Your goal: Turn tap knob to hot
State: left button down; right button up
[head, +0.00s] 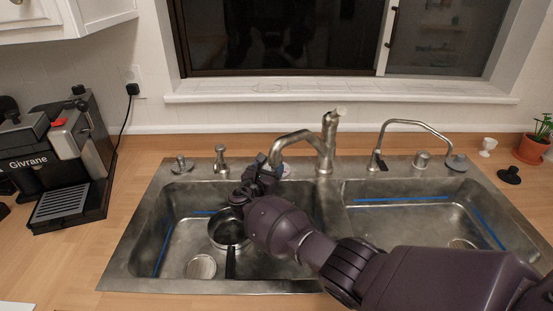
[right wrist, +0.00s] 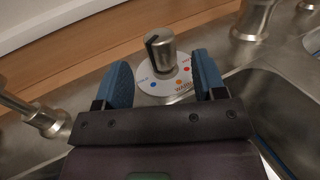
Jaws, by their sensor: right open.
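The tap knob (right wrist: 161,48) is a metal cylinder with a dark slot in its top, seen in the right wrist view. It stands on a round white dial (right wrist: 150,84) with blue, orange and red dots and lettering for cold, warm and hot. The slot faces the lower left, toward the cold side. My right gripper (right wrist: 162,72) is open, with one blue finger on each side of the knob; contact is not clear. In the head view my right gripper (head: 265,168) is behind the sink's left basin and mostly hides the knob. My left gripper is not in view.
The tall faucet (head: 328,140) rises right of my gripper, its spout close to it. A pan (head: 229,243) lies in the left basin below my arm. A thinner curved tap (head: 415,123) stands farther right. A coffee machine (head: 70,150) is at left.

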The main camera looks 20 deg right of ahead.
jog(key=b+x, duration=0.1)
jog(key=x, duration=0.4)
jog(key=shift+w+f+b, duration=0.1)
jog(key=shift+f+b, duration=0.05)
jog(key=shift+b, duration=0.15)
jog(key=shift+w+d, duration=0.45)
